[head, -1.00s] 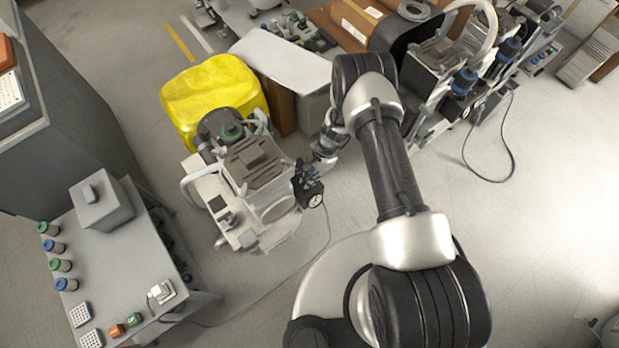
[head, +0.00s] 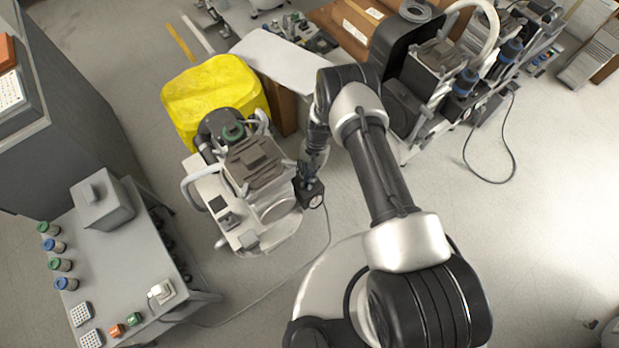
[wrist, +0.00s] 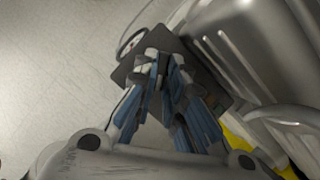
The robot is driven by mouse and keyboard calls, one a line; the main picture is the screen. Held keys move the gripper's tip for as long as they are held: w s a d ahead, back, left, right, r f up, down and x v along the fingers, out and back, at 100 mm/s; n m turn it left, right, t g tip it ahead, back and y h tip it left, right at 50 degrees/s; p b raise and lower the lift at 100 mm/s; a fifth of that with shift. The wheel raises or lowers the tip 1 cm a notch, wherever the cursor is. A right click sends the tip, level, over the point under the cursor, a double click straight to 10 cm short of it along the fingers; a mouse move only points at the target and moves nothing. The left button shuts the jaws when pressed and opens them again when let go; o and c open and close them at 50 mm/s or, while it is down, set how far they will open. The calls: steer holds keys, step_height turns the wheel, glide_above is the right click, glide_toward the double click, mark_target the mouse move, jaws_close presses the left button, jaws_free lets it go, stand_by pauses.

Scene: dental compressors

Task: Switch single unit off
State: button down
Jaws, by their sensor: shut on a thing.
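The single compressor unit (head: 214,192) stands on the floor left of centre in the head view, with a brown-grey motor top and a pale base. A dark box (head: 306,191) with a round white-faced gauge is on its right side. The dark box (wrist: 197,73) also shows in the wrist view, tilted, beside a silver tank (wrist: 245,50). My gripper (head: 310,178) reaches down onto this box. In the wrist view my gripper (wrist: 160,65) has its blue-padded fingers closed together at the box, on a small part of it. The fingers mostly hide that part.
A yellow container (head: 212,95) stands behind the unit. A grey table (head: 150,262) with jars and a box is at the left. A larger compressor (head: 440,75) stands at the upper right. A thin cable runs across the floor from the dark box.

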steer(key=n, duration=0.2)
steer(key=n+h, duration=0.2)
steer(key=n, duration=0.1)
steer(key=shift+a+n, duration=0.3)
steer(key=n+h, duration=0.1)
steer(key=n, duration=0.2)
steer(key=n+h, duration=0.1)
steer(key=n, duration=0.1)
steer(key=shift+a+n+t, duration=0.2)
steer(key=shift+n+t, duration=0.1)
steer(key=shift+n, duration=0.1)
steer(key=c, duration=1.7)
jaws_free()
steer(key=shift+o, duration=0.2)
steer(key=shift+r, duration=0.1)
steer(key=v, duration=1.1)
steer(key=shift+a+r, duration=0.25)
steer(key=shift+r, duration=0.05)
steer(key=shift+w, duration=0.15)
